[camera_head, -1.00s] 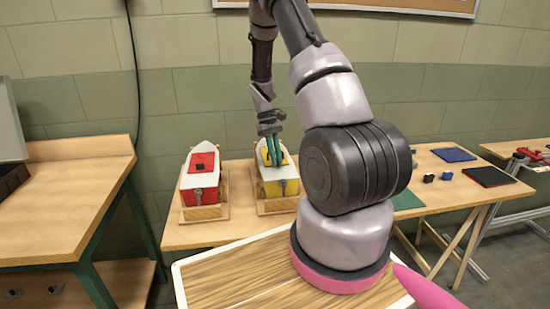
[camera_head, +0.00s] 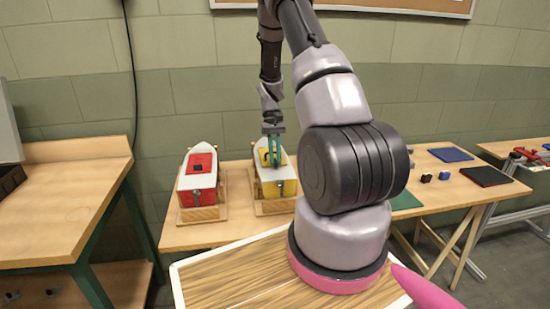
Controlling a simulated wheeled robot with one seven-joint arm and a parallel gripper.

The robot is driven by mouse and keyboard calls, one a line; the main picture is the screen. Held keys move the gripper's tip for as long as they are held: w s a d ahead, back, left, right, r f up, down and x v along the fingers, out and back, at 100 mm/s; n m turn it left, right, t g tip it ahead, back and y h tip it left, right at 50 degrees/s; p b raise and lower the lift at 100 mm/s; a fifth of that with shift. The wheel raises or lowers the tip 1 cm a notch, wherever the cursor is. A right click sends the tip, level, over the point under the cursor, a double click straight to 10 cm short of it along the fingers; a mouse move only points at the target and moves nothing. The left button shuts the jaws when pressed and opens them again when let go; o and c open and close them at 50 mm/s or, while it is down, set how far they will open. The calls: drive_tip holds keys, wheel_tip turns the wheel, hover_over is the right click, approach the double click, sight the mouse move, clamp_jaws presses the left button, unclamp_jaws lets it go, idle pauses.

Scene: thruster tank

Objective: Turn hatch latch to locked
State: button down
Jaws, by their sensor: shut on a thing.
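Two small white model boats stand on wooden cradles on the table. The left one is the red boat (camera_head: 200,179), with a red hatch (camera_head: 202,162) on its deck. The right one is the yellow boat (camera_head: 282,187), with a yellow hatch (camera_head: 264,155) on its deck. My gripper (camera_head: 273,160) points down over the yellow hatch, its teal fingers close together. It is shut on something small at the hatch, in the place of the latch. The fingers hide the latch, so its angle cannot be told.
The wooden table (camera_head: 180,236) holds both boats. Small blue blocks (camera_head: 426,177), a blue mat (camera_head: 451,155) and a dark red-edged mat (camera_head: 486,176) lie to the right. A wooden workbench (camera_head: 70,200) stands at the left.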

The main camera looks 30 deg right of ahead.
drive_tip(key=c, duration=0.9)
unclamp_jaws()
drive_tip(key=shift+r, duration=0.1)
drive_tip(key=v, duration=1)
drive_tip(key=shift+w+d, duration=0.1)
drive_tip(key=shift+d, duration=0.05)
drive_tip(key=shift+w+r, duration=0.1)
drive_tip(key=shift+r, duration=0.2)
